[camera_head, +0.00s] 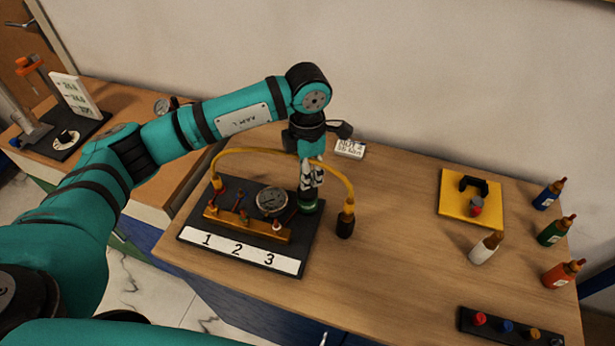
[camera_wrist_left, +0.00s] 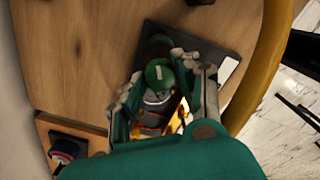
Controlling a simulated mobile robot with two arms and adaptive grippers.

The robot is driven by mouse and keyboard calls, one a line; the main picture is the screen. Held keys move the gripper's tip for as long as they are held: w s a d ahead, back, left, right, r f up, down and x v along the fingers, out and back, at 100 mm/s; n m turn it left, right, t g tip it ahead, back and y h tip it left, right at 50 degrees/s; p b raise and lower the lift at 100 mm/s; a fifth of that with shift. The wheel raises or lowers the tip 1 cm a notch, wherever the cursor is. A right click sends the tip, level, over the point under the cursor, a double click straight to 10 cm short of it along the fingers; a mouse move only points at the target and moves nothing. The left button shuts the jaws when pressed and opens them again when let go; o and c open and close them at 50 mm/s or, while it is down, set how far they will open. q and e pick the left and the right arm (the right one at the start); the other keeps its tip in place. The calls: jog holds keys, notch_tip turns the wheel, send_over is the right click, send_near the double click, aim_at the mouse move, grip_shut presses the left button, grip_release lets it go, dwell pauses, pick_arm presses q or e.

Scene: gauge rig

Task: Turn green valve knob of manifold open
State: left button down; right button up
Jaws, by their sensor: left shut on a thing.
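The manifold has a black base (camera_head: 262,255) with a brass-coloured bar (camera_head: 235,222), a round gauge (camera_head: 271,200) and a white strip numbered 1, 2, 3. The green valve knob (camera_head: 309,206) sits at its right back corner. My left gripper (camera_head: 310,188) reaches down from above and is shut on the green knob. In the left wrist view the green knob (camera_wrist_left: 159,73) lies between the fingers (camera_wrist_left: 162,88), with a pale mark on its top. The fingers partly cover the knob in the head view. My right gripper is not in view.
A yellow hose (camera_head: 268,151) arches behind the gripper to a dark fitting (camera_head: 345,224) close on the right. A small white card (camera_head: 350,148) stands behind. A yellow plate (camera_head: 455,208) and several bottles stand farther right. The table between is clear.

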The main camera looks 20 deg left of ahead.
pick_arm(q)
jog(key=n+b, duration=0.4)
jog(key=n, duration=0.2)
jog(key=shift+f+b, duration=0.15)
jog(key=shift+b, duration=0.15)
jog(key=n+b, duration=0.1)
jog(key=n, duration=0.2)
jog(key=shift+n+b, duration=0.4)
jog(key=shift+r+n+b, duration=0.2)
jog(key=shift+n+b, duration=0.35)
jog(key=shift+n, duration=0.75)
jog(key=c, duration=0.9)
grip_release()
jog(key=shift+c, duration=0.2)
notch_tip(320, 180, up, 12)
